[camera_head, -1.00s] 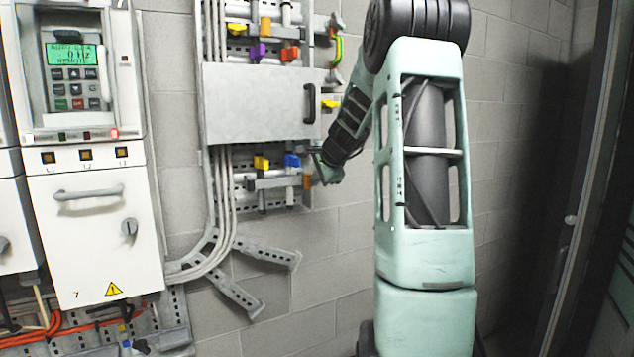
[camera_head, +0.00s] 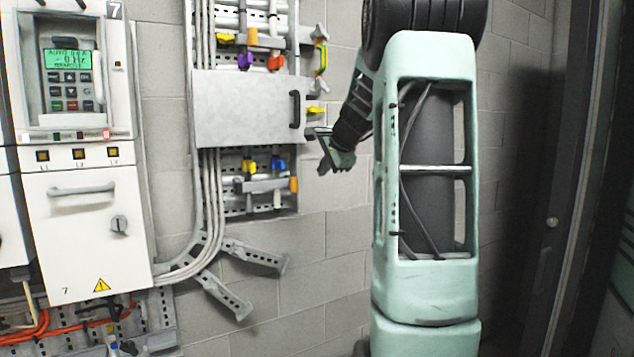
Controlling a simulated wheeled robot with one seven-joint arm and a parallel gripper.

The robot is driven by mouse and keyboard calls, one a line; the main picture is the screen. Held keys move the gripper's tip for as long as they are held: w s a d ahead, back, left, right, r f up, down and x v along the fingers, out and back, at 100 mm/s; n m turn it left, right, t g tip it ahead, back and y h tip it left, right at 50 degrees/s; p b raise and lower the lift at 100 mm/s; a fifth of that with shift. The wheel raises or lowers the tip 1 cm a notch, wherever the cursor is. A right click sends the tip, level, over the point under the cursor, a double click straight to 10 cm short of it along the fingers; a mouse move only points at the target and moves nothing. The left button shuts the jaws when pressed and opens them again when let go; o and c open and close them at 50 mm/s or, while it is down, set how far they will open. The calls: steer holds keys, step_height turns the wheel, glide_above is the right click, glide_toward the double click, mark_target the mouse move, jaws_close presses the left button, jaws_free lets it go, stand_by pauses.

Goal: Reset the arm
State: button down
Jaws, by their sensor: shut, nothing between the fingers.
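My gripper (camera_head: 318,152) is at the end of my mint-green arm, right of the grey panel box (camera_head: 245,108) and apart from the wall. It is small in view, looks shut and holds nothing that I can see. My upper arm covers part of the wall to its right. The valve rail (camera_head: 262,185) with yellow, blue and orange handles is below and left of my gripper. A yellow handle (camera_head: 315,111) sticks out just above it.
A white drive cabinet (camera_head: 85,225) with a green-lit keypad (camera_head: 72,75) stands at the left. Grey conduits (camera_head: 213,190) run down beside the panel box. Slotted brackets (camera_head: 255,255) jut out low on the block wall. A dark door frame (camera_head: 565,180) is at the right.

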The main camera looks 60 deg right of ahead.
steer(key=shift+v, duration=1.2)
steer(key=shift+d, duration=0.1)
